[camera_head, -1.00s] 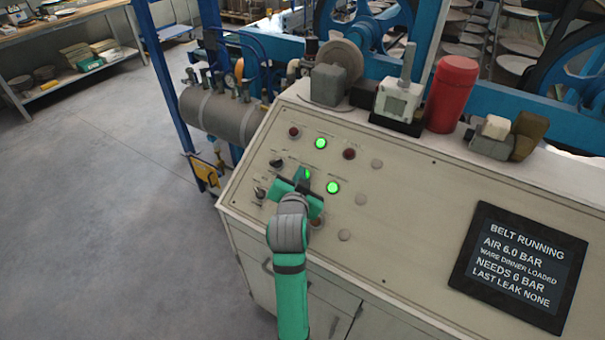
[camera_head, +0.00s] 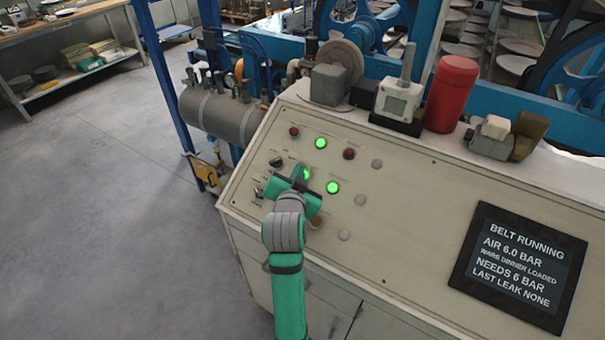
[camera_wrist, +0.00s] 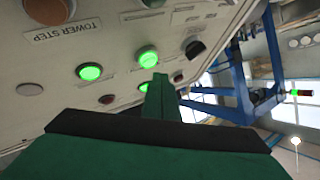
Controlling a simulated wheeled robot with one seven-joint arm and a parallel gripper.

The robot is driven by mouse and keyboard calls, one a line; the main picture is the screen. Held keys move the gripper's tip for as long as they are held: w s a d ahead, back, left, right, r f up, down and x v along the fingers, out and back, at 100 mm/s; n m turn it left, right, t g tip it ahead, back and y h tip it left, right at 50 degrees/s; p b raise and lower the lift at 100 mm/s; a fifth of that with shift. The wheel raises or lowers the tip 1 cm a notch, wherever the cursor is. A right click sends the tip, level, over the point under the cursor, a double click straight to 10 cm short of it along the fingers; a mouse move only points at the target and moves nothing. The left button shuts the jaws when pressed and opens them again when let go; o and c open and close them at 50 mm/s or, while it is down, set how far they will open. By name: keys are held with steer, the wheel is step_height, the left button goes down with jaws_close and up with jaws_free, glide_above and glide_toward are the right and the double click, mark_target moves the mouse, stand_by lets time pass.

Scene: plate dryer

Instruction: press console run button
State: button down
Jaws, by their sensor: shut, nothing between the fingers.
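The console (camera_head: 420,220) has a sloped cream panel with several buttons and knobs. A lit green button (camera_head: 306,174) is partly hidden behind my gripper (camera_head: 302,172); I cannot read which button is labelled run. In the wrist view, the shut fingers (camera_wrist: 159,80) point at the panel, their tip just beside a lit green button (camera_wrist: 147,57). I cannot tell whether they touch it. Two other lit green buttons (camera_head: 320,143) (camera_head: 333,187) are near. The console screen (camera_head: 518,265) reads BELT RUNNING, AIR 6.0 BAR.
Dark red buttons (camera_head: 349,153), black selector knobs (camera_head: 277,162) and pale buttons (camera_head: 360,199) surround the gripper. A red cylinder (camera_head: 452,93) and a grey-white device (camera_head: 398,100) stand on the console's back ledge. Open floor (camera_head: 90,210) lies to the left.

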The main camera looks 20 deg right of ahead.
steer(key=r, duration=0.1)
steer(key=s+a+r, duration=0.1)
steer(key=r, duration=0.2)
steer(key=shift+s+a, duration=0.2)
steer(key=shift+a, duration=0.2)
